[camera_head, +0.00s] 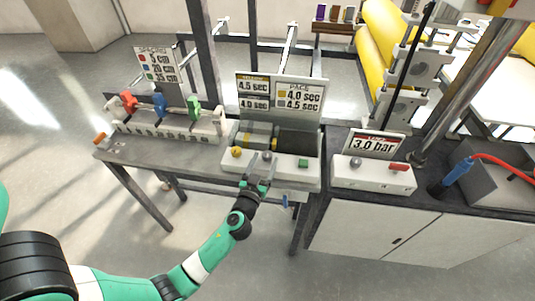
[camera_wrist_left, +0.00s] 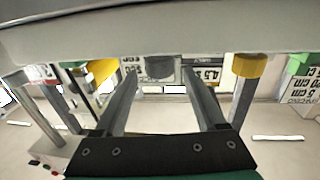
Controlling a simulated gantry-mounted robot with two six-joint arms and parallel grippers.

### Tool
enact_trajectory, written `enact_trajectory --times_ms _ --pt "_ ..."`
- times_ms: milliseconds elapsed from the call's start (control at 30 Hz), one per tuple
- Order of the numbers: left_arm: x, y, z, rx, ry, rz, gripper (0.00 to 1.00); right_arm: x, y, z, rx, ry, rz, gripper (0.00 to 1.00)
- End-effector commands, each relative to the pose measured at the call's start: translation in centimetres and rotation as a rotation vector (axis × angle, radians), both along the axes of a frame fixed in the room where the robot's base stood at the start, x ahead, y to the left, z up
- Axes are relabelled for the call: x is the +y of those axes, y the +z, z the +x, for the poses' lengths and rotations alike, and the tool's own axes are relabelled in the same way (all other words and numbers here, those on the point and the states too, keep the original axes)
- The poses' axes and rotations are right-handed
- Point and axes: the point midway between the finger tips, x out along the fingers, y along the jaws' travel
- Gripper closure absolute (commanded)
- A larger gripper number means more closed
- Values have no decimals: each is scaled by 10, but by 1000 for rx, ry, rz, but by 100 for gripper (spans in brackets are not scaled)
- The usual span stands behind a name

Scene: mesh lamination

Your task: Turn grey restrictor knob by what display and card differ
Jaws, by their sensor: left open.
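The grey restrictor knob (camera_head: 267,156) stands on the white middle box, between a yellow knob (camera_head: 237,152) and a green button (camera_head: 303,163). My left gripper (camera_head: 258,181) is open just in front of the box. In the left wrist view, the grey knob (camera_wrist_left: 160,68) appears between the two fingertips, with no grip on it; contact cannot be told. The display (camera_head: 253,94) behind the box reads 4.5 sec above 4.0 sec. The PACE card (camera_head: 299,96) beside it reads 4.0 sec, with a yellow swatch, above 4.5 sec. My right gripper is not in view.
Right of the middle box, a second white box (camera_head: 372,178) carries another grey knob (camera_head: 356,162), a red button (camera_head: 398,167) and a 3.0 bar display (camera_head: 373,144). Red, blue and green clips stand on a rack (camera_head: 170,130) at left. Open floor lies in front.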

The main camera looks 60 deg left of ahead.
Motion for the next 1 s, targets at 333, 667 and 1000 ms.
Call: enact_trajectory --times_ms 333,667,1000 --pt "26 0 24 1 0 1 27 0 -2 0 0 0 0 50" --pt "26 0 24 0 0 0 54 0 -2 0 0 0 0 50" --pt "25 0 24 0 0 0 100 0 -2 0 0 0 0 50"
